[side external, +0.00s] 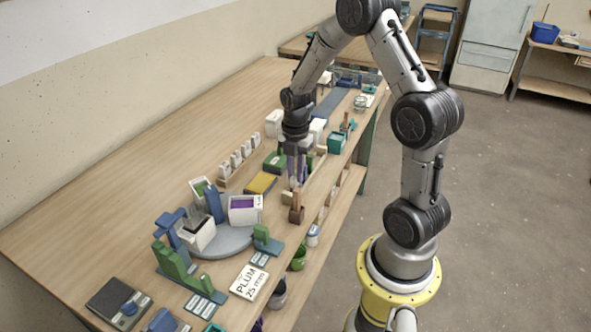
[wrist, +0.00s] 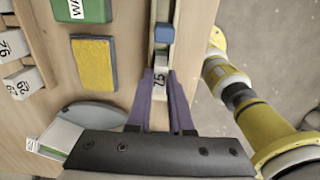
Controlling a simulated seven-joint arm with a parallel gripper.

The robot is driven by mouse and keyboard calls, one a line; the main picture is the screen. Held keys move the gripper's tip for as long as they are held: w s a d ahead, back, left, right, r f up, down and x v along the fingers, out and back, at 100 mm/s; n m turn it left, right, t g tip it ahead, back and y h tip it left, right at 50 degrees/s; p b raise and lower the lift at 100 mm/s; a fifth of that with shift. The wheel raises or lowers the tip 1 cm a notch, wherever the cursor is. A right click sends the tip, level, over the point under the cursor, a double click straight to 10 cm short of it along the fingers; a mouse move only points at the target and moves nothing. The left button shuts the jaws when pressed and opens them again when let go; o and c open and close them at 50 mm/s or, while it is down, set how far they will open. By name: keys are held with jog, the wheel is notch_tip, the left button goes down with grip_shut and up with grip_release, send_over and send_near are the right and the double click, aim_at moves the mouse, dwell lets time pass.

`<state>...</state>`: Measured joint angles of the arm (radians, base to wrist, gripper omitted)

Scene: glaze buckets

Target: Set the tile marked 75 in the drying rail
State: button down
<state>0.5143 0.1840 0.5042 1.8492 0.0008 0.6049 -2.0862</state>
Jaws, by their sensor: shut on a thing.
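My gripper (side external: 296,178) points down near the table's right edge. In the wrist view its purple fingers (wrist: 160,76) are shut on a pale tile marked 75 (wrist: 160,83). The tile sits between the fingertips. A narrow pale wooden strip with a blue block (wrist: 165,32) on it runs along the table edge beneath and beyond the tile. It may be the drying rail; I cannot tell whether the tile touches it. In the side view the fingers largely hide the tile.
Several pale marked tiles (side external: 240,157) stand in a row left of my gripper. A yellow sponge (side external: 262,184) and green box (side external: 275,162) lie between. A grey turntable (side external: 226,247) carries white buckets. A brown holder (side external: 297,213) stands close in front. A PLUM card (side external: 249,282) lies nearer the camera.

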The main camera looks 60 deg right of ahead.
jog(key=shift+f, duration=0.3)
dwell(0.6)
jog(key=c, duration=0.7)
grip_release()
jog(key=shift+c, duration=0.2)
jog(key=shift+r, duration=3.5)
